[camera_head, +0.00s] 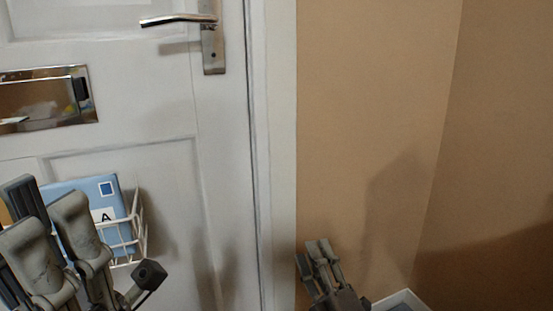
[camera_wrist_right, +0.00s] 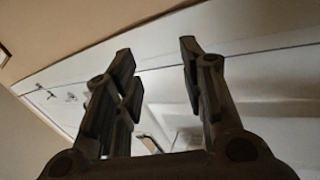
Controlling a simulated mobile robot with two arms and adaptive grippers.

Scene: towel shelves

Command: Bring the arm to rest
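My left gripper (camera_head: 48,205) is large at the lower left of the head view. Its grey fingers stand apart, pointing up, with blue showing between them. It is in front of a white wire basket (camera_head: 137,228) on the door, which holds a light blue packet (camera_head: 97,190) marked with an "A". The gripper hides the basket's left part. My right gripper (camera_head: 317,250) is at the bottom centre of the head view, in front of the beige wall. In the right wrist view, its fingers (camera_wrist_right: 155,58) are spread with nothing between them.
A white panelled door (camera_head: 175,105) with a metal handle (camera_head: 180,19) and a letter slot (camera_head: 45,98) fills the left. The door frame (camera_head: 272,150) separates it from a beige wall (camera_head: 370,90). A pale-rimmed object (camera_head: 405,297) lies beside my right gripper. The upper right is clear.

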